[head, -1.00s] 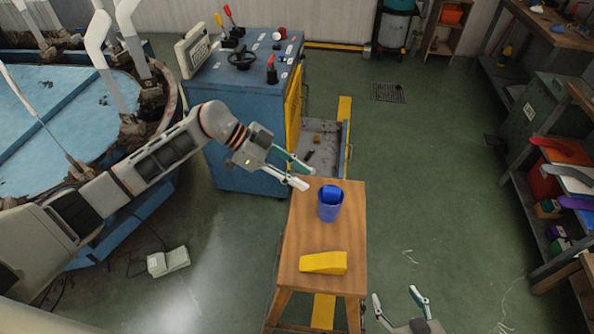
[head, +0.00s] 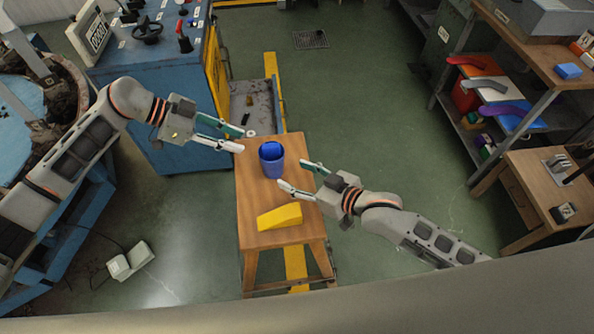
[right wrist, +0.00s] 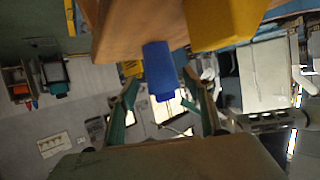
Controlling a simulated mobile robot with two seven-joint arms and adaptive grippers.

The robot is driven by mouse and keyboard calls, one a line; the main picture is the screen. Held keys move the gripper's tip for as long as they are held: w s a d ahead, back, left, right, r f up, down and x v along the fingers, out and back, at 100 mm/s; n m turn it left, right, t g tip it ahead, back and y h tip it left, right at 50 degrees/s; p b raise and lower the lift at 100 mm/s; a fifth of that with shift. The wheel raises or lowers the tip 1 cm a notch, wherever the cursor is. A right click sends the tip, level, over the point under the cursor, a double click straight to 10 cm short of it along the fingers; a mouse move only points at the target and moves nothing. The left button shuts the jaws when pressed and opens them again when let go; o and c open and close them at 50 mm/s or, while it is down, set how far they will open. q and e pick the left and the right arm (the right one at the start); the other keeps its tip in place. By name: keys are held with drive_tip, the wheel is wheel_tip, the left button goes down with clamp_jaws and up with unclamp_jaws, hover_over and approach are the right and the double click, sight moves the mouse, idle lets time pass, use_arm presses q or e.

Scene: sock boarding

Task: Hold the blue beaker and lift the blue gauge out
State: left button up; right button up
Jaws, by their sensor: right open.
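The blue beaker (head: 271,168) stands upright on the small wooden table (head: 252,190). The blue gauge (head: 271,150) sits inside it, with only its top showing at the rim. My left gripper (head: 241,141) is open and empty, just left of the beaker and apart from it. My right gripper (head: 298,178) is open and empty, to the right of the beaker and apart from it. In the right wrist view the beaker (right wrist: 159,68) shows ahead, between the open fingers of my right gripper (right wrist: 160,90).
A yellow wedge-shaped block (head: 280,217) lies on the front part of the table, near my right gripper; it also shows in the right wrist view (right wrist: 222,22). A blue machine cabinet (head: 165,75) stands behind left. Shelves with coloured items (head: 495,95) stand at the right.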

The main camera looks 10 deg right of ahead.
sight(260, 151)
drive_tip(key=shift+w+f+n, duration=0.1)
drive_tip(key=shift+w+n, duration=0.2)
drive_tip(key=shift+w, duration=0.05)
drive_tip(key=shift+w+f+n+g+y, duration=0.2)
drive_tip(key=shift+w+n+g+y, duration=0.1)
drive_tip(key=shift+w+g+y, duration=0.15)
drive_tip(key=shift+w+a, duration=0.1)
drive_tip(key=w+a, duration=0.8)
drive_tip(key=shift+a, duration=0.2)
drive_tip(key=shift+w+a+f, duration=0.2)
drive_tip(key=shift+w+a, duration=0.15)
drive_tip(key=shift+a, duration=0.1)
drive_tip(key=c, duration=1)
drive_tip(key=shift+c, duration=0.4)
